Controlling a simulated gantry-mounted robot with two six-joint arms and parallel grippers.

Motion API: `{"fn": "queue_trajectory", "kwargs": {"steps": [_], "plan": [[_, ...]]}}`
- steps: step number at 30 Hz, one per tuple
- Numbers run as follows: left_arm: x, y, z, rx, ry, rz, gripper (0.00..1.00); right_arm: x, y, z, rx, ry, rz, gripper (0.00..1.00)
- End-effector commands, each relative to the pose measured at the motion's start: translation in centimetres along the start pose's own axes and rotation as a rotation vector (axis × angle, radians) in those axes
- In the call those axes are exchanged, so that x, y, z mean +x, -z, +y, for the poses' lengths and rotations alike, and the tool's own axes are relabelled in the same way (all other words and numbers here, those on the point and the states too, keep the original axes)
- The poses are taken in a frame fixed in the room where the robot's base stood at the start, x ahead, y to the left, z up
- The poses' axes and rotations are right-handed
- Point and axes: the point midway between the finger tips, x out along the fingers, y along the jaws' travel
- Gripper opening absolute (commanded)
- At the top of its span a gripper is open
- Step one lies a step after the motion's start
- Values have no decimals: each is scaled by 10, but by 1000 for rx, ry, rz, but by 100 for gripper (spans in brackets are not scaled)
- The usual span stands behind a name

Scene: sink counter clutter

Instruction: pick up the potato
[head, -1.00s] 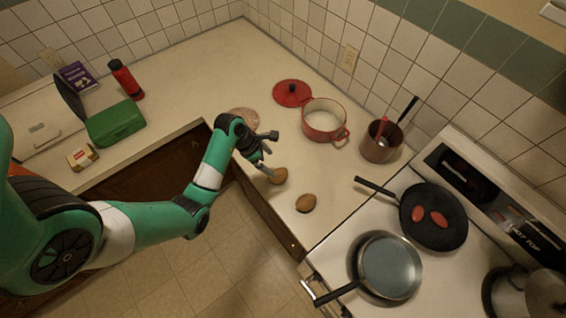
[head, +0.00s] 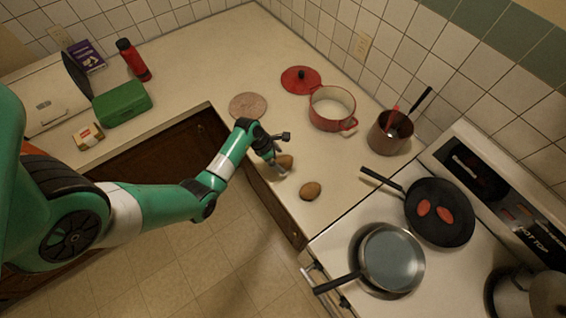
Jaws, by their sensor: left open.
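Two brown potatoes lie on the white counter near its front edge, left of the stove. One potato (head: 310,190) lies in plain view, apart from the gripper. The other potato (head: 287,161) is partly hidden by my left gripper (head: 282,168). The left gripper is open and points down, its fingers over or beside this farther potato. I cannot tell whether the fingers touch it. My right gripper is not in view.
A round board (head: 248,106), red lid (head: 301,79), red pot (head: 332,108) and brown pot (head: 390,132) stand behind. A black pan (head: 439,212) with two red pieces and a steel pan (head: 392,258) sit on the stove at right. The counter between potatoes and pots is clear.

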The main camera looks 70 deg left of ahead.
Motion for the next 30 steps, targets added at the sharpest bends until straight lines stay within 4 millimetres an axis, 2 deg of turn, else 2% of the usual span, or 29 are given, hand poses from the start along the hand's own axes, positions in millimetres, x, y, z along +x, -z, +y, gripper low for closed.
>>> {"fn": "queue_trajectory", "kwargs": {"steps": [1,4,12,27,30], "plan": [[12,1,-1,1,3,2,100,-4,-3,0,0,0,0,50],[24,1,0,1,1,0,100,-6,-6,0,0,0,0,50],[26,0,0,0,-1,0,98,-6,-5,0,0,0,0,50],[26,0,0,0,-1,0,8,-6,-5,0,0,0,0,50],[26,0,0,0,-1,-1,7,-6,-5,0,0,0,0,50]]}}
